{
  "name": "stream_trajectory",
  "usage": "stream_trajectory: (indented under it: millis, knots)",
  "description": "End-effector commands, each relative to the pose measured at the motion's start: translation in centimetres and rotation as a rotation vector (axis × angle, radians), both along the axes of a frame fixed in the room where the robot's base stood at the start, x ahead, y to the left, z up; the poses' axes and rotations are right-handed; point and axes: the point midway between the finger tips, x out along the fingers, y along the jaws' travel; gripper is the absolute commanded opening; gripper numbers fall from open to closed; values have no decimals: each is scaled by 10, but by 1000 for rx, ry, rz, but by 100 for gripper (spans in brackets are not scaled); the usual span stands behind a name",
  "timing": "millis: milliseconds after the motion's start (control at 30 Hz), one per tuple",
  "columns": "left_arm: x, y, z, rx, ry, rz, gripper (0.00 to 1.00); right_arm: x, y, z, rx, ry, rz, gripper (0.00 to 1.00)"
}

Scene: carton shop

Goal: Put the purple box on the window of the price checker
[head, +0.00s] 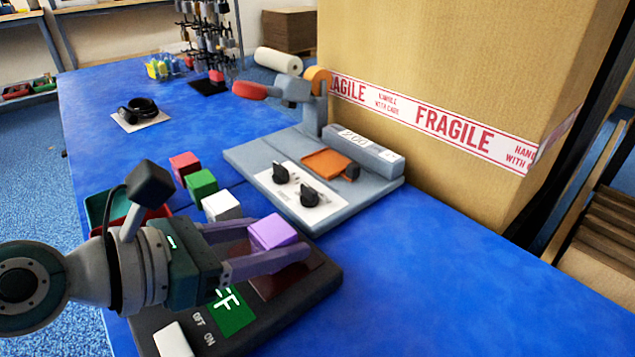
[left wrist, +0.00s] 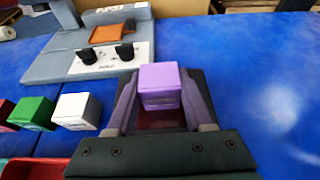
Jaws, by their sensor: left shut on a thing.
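The purple box (head: 272,231) is held between the two fingers of my left gripper (head: 280,242), which is shut on it. It also shows between the fingers in the left wrist view (left wrist: 160,86). The price checker (head: 318,289) is the dark device on the near part of the table, with a green panel and OFF/ON marks. Its dark red window (head: 285,281) lies under the box and fingers, partly hidden by them. I cannot tell whether the box touches the window or is a little above it. My right gripper is not in view.
A grey machine with two black knobs (head: 236,152) stands behind. A large carton (head: 440,70) fills the back right. The blue table (head: 440,275) is clear at right.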

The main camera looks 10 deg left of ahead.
Motion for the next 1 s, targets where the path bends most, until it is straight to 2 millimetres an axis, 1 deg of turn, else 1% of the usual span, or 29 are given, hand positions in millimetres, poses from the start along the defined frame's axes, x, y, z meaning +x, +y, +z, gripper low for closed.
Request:
stream_trajectory:
  millis: [167,300,333,567,600,800,1000]
  knots:
    - [0,0,2,-1,-2,1,0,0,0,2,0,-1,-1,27]
    - [0,0,-2,-1,-2,1,0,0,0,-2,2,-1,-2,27]
    - [0,0,-1,-1,-1,0,54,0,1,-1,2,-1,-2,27]
    - [0,0,-1,-1,-1,0,80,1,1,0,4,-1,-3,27]
    - [0,0,-1,-1,-1,0,82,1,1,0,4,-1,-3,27]
    - [0,0,0,-1,-2,0,82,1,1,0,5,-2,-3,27]
    - [5,4,8,1,-3,0,82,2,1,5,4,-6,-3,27]
